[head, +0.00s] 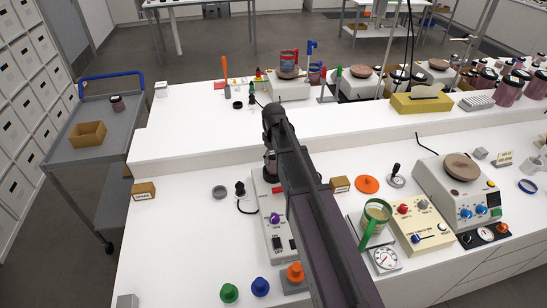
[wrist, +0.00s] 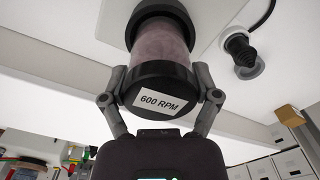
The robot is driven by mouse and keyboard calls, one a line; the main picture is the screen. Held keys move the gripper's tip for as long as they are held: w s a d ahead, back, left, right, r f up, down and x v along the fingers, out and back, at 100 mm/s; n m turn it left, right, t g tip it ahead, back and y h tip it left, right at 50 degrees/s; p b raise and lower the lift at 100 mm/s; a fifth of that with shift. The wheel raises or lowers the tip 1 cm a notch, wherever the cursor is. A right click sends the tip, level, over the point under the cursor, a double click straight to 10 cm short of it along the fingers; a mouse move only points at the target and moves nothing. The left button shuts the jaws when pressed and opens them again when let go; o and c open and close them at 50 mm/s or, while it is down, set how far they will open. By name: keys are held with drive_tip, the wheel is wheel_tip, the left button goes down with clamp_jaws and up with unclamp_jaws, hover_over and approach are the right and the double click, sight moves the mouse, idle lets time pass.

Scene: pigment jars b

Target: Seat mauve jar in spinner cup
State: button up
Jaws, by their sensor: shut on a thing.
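In the wrist view the mauve jar (wrist: 160,45) has a black cap with a white "600 RPM" label (wrist: 159,103). My gripper (wrist: 160,97) is shut on the jar, one finger at each side of the cap. The jar's far end meets a dark round part (wrist: 160,6) at the top edge; whether it is seated in a cup cannot be told. In the head view my arm hides most of the grip. Below it is a pale control box (head: 277,232) with a purple knob; its cup is not clearly visible.
A black plug-like part with a cord stands beside the box in the head view (head: 240,188) and near the jar in the wrist view (wrist: 240,50). Colored knobs (head: 260,287) stand in front. A green-rimmed cup (head: 376,215) and instruments (head: 422,225) fill the right.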

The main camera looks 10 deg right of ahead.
drive_tip(key=shift+f+b, duration=1.3)
drive_tip(key=shift+f, duration=0.1)
drive_tip(key=o, duration=1)
drive_tip(key=shift+r, duration=0.1)
wheel_tip(320, 180, up, 10)
drive_tip(key=p, duration=1)
drive_tip(key=shift+s, duration=0.1)
idle(0.7)
drive_tip(key=s+f+m+b, duration=0.2)
drive_tip(key=s+f+b, duration=0.1)
drive_tip(key=s, duration=0.3)
drive_tip(key=s+f+m+b, duration=0.2)
drive_tip(key=s+f+b, duration=0.1)
drive_tip(key=s, duration=0.4)
drive_tip(key=s+f+m+b, duration=0.2)
drive_tip(key=s+f+b, duration=0.1)
drive_tip(key=s, duration=0.4)
drive_tip(key=shift+f, duration=0.1)
